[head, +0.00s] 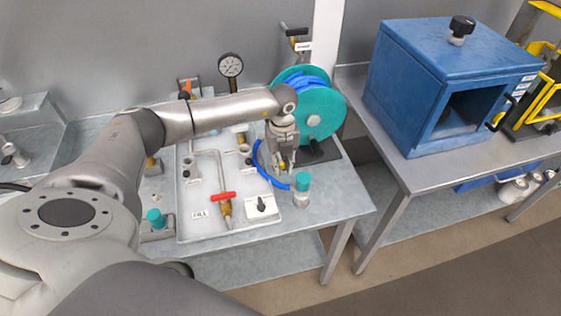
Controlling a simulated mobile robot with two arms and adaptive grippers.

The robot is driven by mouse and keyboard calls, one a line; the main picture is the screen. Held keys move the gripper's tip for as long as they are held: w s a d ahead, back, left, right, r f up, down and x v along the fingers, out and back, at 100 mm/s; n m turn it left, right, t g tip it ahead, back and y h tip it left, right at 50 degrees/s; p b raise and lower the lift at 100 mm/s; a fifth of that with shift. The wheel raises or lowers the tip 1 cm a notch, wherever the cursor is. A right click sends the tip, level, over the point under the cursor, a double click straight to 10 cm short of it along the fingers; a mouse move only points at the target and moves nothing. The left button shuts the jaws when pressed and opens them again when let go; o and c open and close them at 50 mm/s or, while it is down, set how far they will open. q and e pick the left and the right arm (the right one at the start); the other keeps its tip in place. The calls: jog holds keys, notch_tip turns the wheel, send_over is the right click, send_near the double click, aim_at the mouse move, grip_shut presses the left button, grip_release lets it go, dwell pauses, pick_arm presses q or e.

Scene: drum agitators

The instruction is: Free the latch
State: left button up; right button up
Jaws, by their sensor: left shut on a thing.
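My left gripper (283,160) reaches over the table in front of the teal hose reel, pointing down. It is shut on a small brass-coloured fitting at the blue hose (268,178), mostly hidden by the fingers. The teal reel (325,115) stands right behind the gripper, with blue hose wound on it. I cannot make out for certain which part is the latch. A blue cabinet (405,95) stands on the right-hand table, with a dark opening in front and a black handle (502,114) beside it. My right gripper is not in view.
A white tray (190,225) holds pipework, a red-handled valve (223,196) and a small black-knobbed box (262,206). A teal-capped post (302,188) stands close to the gripper's right. A gauge (231,66) is behind. A gap separates the two tables.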

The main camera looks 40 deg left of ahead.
pick_arm(q)
jog(key=shift+r, duration=0.15)
jog(key=shift+w+a+r+p, duration=0.1)
jog(key=shift+w+r+p, duration=0.1)
jog(key=shift+r+p, duration=0.45)
notch_tip(320, 180, up, 2)
jog(key=shift+p, duration=0.3)
jog(key=shift+a, duration=0.1)
jog(key=shift+r, duration=0.1)
